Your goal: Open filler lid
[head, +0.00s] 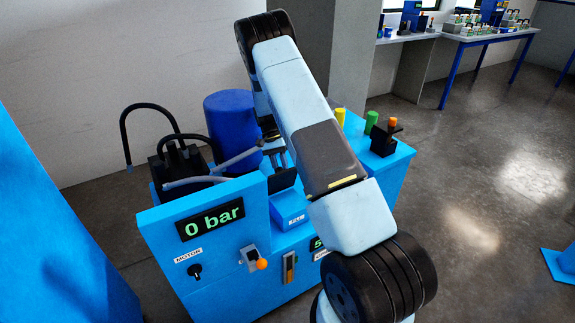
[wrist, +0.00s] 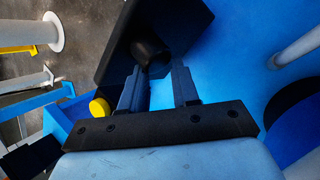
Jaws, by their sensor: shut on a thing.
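In the wrist view my gripper (wrist: 158,72) has its two fingers on either side of a short dark round handle (wrist: 149,48). The handle sits on a dark square plate, which looks like the filler lid (wrist: 185,25). The gripper is shut on the handle. The plate appears tilted in this view, with blue surface beside and below it; whether it is raised off its seat I cannot tell. In the head view the fingers show small behind my arm, above a dark plate (head: 282,180) on the blue machine (head: 225,265). My arm hides part of that area.
A blue cylinder (head: 235,132) and a black block with hoses (head: 177,160) stand left of the gripper. Yellow (head: 340,117), green (head: 371,122) and orange-topped (head: 392,123) parts stand on the right. A "0 bar" display (head: 212,218) and an orange-knobbed lever (head: 261,264) face the front.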

